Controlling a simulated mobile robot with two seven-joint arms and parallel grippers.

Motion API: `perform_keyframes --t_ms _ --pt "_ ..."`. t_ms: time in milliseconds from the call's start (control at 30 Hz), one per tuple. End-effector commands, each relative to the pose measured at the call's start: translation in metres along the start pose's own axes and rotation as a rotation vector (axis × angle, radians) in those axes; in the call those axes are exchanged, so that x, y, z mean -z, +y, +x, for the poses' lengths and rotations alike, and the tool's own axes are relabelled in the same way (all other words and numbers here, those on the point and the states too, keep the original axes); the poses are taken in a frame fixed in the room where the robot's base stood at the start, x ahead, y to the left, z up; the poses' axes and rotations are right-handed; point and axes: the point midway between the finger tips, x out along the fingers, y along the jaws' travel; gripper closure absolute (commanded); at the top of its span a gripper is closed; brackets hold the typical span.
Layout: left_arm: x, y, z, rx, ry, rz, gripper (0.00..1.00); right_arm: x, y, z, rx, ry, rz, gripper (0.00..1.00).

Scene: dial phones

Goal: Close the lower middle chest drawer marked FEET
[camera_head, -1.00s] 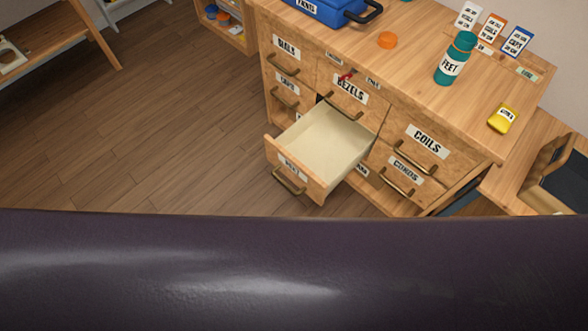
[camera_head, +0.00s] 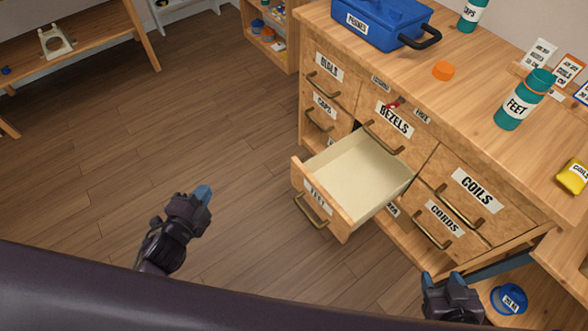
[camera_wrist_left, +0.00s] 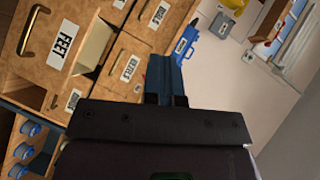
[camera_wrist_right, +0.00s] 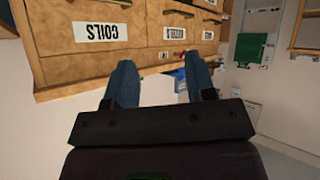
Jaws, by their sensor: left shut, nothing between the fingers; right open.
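The lower middle drawer marked FEET (camera_head: 318,196) is pulled out of the wooden chest (camera_head: 480,180). It looks empty, and its front has a brass bar handle (camera_head: 311,211). In the left wrist view the FEET drawer front (camera_wrist_left: 42,60) shows at the upper left. My left gripper (camera_head: 203,193) is shut and empty, over the floor to the left of the drawer and apart from it. My right gripper (camera_head: 443,280) is open and empty, in front of the chest's right side below the CORDS drawer; its spread fingers show in the right wrist view (camera_wrist_right: 155,88).
The BEZELS drawer (camera_head: 394,118) above is shut, with a small red item at its top. A blue toolbox (camera_head: 378,20), orange cap (camera_head: 443,70) and green FEET bottle (camera_head: 524,100) stand on the chest top. A blue round item (camera_head: 509,299) lies at lower right. Floor to the left is clear.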

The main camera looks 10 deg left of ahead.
Motion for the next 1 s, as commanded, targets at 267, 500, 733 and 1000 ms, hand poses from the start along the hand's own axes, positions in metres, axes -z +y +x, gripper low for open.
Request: perform_keyframes --t_ms 267,500,733,1000 --pt "0.008 0.062 0.09 0.101 0.267 0.876 1.0 -0.048 -0.014 0.025 0.029 -0.06 -0.048 0.5" --pt "0.016 0.122 0.148 0.253 0.511 1.559 1.0 -0.074 -0.023 0.04 0.054 -0.101 -0.083 0.5" --pt "0.016 0.15 0.176 0.375 0.645 1.917 1.0 -0.079 -0.027 0.046 0.065 -0.106 -0.101 0.5" --pt "0.026 0.152 0.193 0.403 0.658 1.974 1.0 -0.076 -0.027 0.047 0.066 -0.1 -0.108 0.5"
